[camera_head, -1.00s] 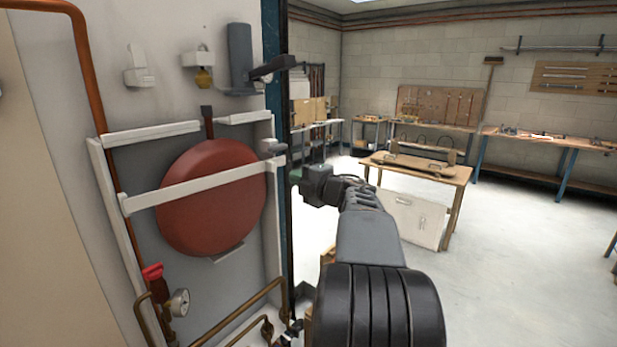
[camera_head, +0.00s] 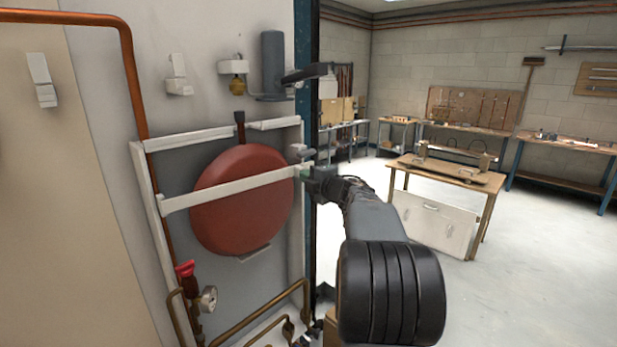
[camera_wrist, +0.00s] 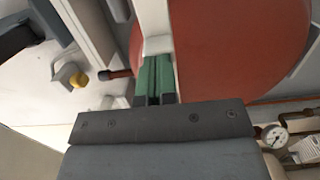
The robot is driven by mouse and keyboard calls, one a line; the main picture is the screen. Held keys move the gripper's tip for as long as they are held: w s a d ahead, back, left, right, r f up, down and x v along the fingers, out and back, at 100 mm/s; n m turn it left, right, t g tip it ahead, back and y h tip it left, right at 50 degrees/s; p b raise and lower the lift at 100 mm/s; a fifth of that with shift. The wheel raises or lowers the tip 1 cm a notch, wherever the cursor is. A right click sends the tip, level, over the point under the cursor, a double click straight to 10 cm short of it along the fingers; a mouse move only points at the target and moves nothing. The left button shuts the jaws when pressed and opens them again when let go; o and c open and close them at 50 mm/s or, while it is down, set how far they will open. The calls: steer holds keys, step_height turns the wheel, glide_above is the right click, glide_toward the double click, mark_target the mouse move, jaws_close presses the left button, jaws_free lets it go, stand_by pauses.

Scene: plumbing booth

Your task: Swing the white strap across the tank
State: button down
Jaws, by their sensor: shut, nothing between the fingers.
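The round red tank (camera_head: 237,222) hangs in a white-framed recess in the grey wall panel; it also fills much of the wrist view (camera_wrist: 240,45). The white strap (camera_head: 225,188) lies across the tank's front, from the left frame post to near the right post, rising slightly to the right. My gripper (camera_head: 304,172) is at the strap's right end. In the wrist view its green fingertips (camera_wrist: 155,75) are together, with nothing between them, close to the strap (camera_wrist: 152,20). I cannot tell whether they touch it.
A red-handled valve (camera_head: 186,270), a pressure gauge (camera_head: 208,298) and copper pipes sit below the tank. A dark bracket (camera_head: 305,74) juts out above my gripper. A wooden table (camera_head: 447,172) stands to the right, with open floor around it.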

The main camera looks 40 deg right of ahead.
mark_target(299, 167)
steer(key=w+p, duration=0.1)
steer(key=w, duration=0.3)
steer(key=shift+r, duration=0.3)
steer(key=shift+s, duration=0.1)
steer(key=shift+s+d+f, duration=0.1)
steer(key=shift+s, duration=0.1)
steer(key=s+d+b, duration=0.2)
steer(key=s+b, duration=0.1)
steer(key=s, duration=1)
steer(key=shift+s+d+f+b, duration=0.2)
steer(key=shift+f+b, duration=0.05)
steer(key=shift+b, duration=0.05)
